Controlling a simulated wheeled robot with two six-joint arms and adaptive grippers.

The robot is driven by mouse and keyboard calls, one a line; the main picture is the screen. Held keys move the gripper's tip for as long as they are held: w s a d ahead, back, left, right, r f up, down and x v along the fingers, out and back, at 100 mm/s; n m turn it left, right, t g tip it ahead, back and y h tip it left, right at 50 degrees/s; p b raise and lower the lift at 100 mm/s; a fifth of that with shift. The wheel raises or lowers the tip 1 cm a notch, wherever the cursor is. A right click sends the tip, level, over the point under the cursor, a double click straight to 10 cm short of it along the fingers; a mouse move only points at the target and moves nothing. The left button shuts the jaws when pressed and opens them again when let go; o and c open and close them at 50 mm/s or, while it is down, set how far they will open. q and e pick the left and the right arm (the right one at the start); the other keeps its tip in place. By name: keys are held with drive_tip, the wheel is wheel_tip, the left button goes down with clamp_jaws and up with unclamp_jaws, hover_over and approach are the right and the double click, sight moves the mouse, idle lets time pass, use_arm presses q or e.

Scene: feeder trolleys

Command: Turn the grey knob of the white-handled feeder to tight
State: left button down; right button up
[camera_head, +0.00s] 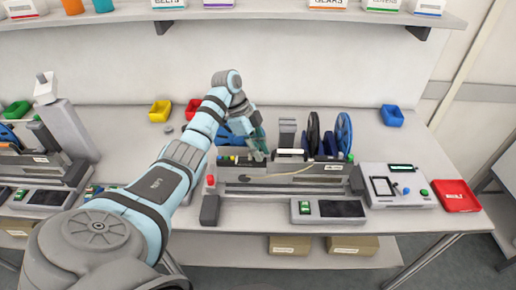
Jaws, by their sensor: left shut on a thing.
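The feeder trolley (283,186) stands on the middle of the bench with feeders in its top. The white handle (290,152) shows in the middle of that row. My left arm reaches from the lower left over the trolley. My left gripper (259,146) points down just left of the white handle and is shut on a small part there, which looks to be the grey knob. The fingers hide the knob, so its turn position cannot be seen. My right gripper is not in view.
Dark and blue reels (343,134) stand upright right of the gripper. A control box (397,186) and a red tray (456,196) lie further right. Yellow (160,111) and blue (391,116) bins stand at the back. A second trolley is at left.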

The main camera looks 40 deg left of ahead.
use_arm(q)
drive_tip(key=shift+s, duration=0.1)
drive_tip(key=c, duration=1.5)
unclamp_jaws()
drive_tip(key=shift+r, duration=0.3)
drive_tip(key=v, duration=0.3)
drive_tip(key=shift+a+r, duration=0.2)
drive_tip(key=shift+r, duration=0.05)
drive_tip(key=s+a, duration=0.1)
drive_tip(key=a, duration=0.3)
drive_tip(key=s+a, duration=0.1)
drive_tip(key=a, duration=0.2)
drive_tip(key=s+a, duration=0.2)
drive_tip(key=a, duration=0.2)
drive_tip(key=shift+a+r, duration=0.35)
